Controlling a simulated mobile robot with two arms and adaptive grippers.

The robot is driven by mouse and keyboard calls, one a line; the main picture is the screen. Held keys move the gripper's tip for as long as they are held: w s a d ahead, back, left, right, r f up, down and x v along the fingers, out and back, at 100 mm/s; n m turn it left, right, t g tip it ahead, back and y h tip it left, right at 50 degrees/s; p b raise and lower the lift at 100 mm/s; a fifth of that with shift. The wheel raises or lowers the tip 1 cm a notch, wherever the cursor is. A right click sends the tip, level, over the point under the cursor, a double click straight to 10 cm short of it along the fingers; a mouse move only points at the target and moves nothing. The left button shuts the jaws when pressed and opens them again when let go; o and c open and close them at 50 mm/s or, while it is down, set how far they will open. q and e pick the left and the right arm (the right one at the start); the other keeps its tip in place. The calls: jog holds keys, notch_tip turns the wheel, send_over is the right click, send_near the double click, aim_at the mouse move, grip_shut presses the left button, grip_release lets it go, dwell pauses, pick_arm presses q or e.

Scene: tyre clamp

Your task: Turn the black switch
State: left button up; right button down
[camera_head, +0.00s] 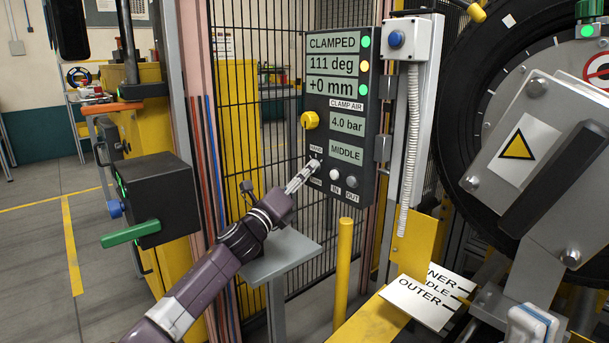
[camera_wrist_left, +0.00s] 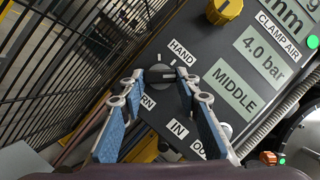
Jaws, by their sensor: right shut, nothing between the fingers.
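The black switch (camera_wrist_left: 160,76) is a round knob on the dark control panel, below the label HAND, with a pale pointer mark. In the head view the switch is mostly hidden by my left gripper (camera_head: 315,165), which reaches the panel's lower left part. In the left wrist view my left gripper (camera_wrist_left: 161,74) is open, with one fingertip on each side of the knob. I cannot tell whether the fingers touch it. My right gripper (camera_head: 531,322) shows only partly at the bottom right of the head view, shut and empty, away from the panel.
The panel (camera_head: 314,135) reads CLAMPED, 111 deg, +0 mm, 4.0 bar and MIDDLE. A yellow knob (camera_head: 309,120) sits above the switch; a white button (camera_head: 334,174) is close on its right. A grey shelf (camera_head: 284,254), yellow post (camera_head: 343,265) and mesh fence stand nearby.

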pick_arm(q)
jog(key=c, duration=0.4)
